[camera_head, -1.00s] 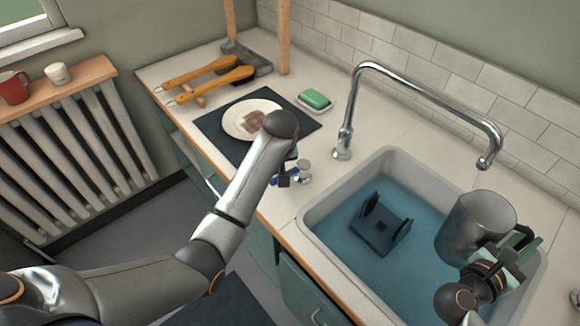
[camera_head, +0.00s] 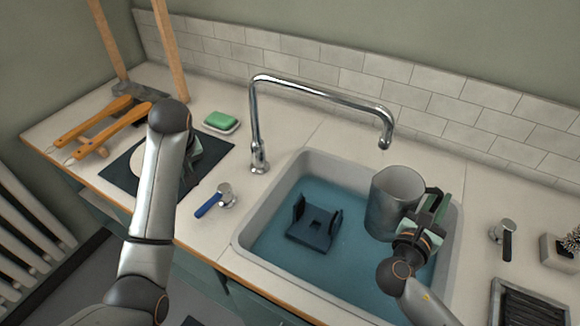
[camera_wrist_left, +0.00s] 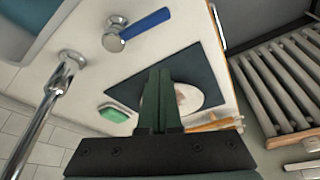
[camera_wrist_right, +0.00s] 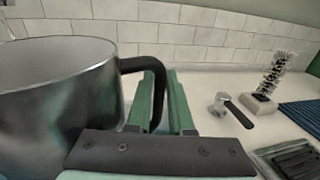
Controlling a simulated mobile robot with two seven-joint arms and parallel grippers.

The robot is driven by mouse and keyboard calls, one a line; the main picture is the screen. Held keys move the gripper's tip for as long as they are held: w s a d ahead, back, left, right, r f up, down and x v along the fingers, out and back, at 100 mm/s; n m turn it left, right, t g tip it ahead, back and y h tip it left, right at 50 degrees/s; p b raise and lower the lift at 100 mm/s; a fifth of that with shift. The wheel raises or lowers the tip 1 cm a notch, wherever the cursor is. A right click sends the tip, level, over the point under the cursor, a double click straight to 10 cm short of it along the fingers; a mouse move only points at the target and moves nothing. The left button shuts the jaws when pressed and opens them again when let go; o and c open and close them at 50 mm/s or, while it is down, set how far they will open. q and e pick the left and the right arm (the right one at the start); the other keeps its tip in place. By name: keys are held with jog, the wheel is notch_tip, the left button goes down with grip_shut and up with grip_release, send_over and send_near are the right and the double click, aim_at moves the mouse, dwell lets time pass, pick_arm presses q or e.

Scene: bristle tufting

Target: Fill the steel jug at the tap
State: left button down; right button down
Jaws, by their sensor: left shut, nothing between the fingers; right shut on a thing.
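The steel jug (camera_head: 385,205) is upright over the right part of the sink, its mouth just below the spout of the chrome tap (camera_head: 320,88). My right gripper (camera_head: 432,212) is shut on its dark handle; the jug also shows in the right wrist view (camera_wrist_right: 60,100). I see no stream from the spout, and the water level inside the jug is hidden. A blue-handled lever (camera_head: 215,201) stands left of the sink and shows in the left wrist view (camera_wrist_left: 135,28). My left gripper (camera_wrist_left: 160,88) is shut and empty over the plate, clear of the lever.
The sink (camera_head: 245,228) holds bluish water and a dark stand (camera_head: 315,225). A dark-handled lever (camera_head: 503,236), a brush (camera_head: 565,250) and a drain tray (camera_head: 525,305) are on the right. A soap dish (camera_head: 220,123), a plate on a dark mat (camera_head: 117,172) and orange-handled tools (camera_head: 110,125) are on the left.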

aim_at(212, 202)
jog(key=shift+r, duration=0.1)
pick_arm(q)
jog(key=f+n, duration=0.1)
jog(key=f, duration=0.2)
jog(key=w+a+f+n, duration=0.1)
jog(key=f, duration=0.2)
jog(key=a+f+n+g+y, duration=0.1)
jog(key=f+n, duration=0.1)
jog(key=f, duration=0.1)
jog(key=shift+w+a, duration=0.2)
jog(key=shift+w, duration=0.2)
jog(key=shift+s+d+r, duration=0.15)
jog(key=shift+s+d, duration=0.6)
jog(key=shift+d, duration=0.25)
jog(key=shift+s+d, duration=0.45)
jog(key=shift+d, duration=0.15)
